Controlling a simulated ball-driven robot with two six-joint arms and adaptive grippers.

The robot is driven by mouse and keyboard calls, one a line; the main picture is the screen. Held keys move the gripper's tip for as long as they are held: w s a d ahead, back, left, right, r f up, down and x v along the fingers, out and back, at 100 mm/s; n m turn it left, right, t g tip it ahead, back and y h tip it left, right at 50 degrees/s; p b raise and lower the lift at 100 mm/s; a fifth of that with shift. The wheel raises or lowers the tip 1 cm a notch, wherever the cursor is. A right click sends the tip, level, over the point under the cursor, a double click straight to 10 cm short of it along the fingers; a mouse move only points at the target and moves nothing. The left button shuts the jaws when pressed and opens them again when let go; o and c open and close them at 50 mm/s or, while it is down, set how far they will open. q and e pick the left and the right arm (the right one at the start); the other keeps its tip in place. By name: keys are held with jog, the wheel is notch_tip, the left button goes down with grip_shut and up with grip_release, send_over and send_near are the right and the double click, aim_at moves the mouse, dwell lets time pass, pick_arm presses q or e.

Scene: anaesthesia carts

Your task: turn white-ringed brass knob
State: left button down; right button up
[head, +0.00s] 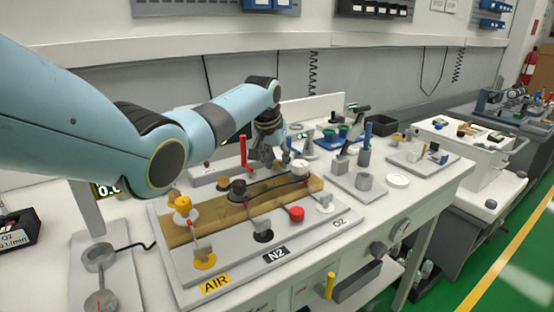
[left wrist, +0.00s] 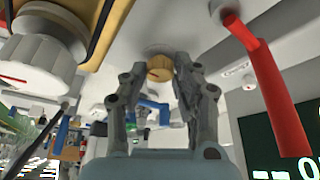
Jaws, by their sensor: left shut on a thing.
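The brass knob (left wrist: 159,68) shows in the left wrist view, with a pale round base or ring (left wrist: 158,50) behind it on a light panel. My left gripper (left wrist: 161,74) has a finger on each side of the knob and is shut on it. In the head view my left gripper (head: 268,152) reaches down behind the wooden strip of the manifold board. There the gripper hides the brass knob. My right gripper is in neither view.
A red lever (head: 243,152) stands left of the gripper, and a white knob (head: 299,168) is close on its right. The wooden strip (head: 255,206) carries yellow and black knobs in front. Several fittings crowd the bench to the right.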

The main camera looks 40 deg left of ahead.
pick_arm(q)
jog(key=shift+m, duration=0.3)
jog(key=shift+a+m+h+p, duration=0.1)
jog(key=shift+m+h+p, duration=0.25)
jog(key=shift+m, duration=0.25)
jog(key=shift+a+m+h, duration=0.1)
jog(key=shift+m+h, duration=0.15)
jog(key=shift+m, duration=0.55)
jog(key=shift+m+h+b, duration=0.5)
jog(key=shift+m, duration=0.6)
jog(key=shift+m+g+h+b, duration=0.35)
jog(key=shift+m+b, duration=0.5)
jog(key=shift+m, duration=0.45)
jog(key=c, duration=1)
grip_release()
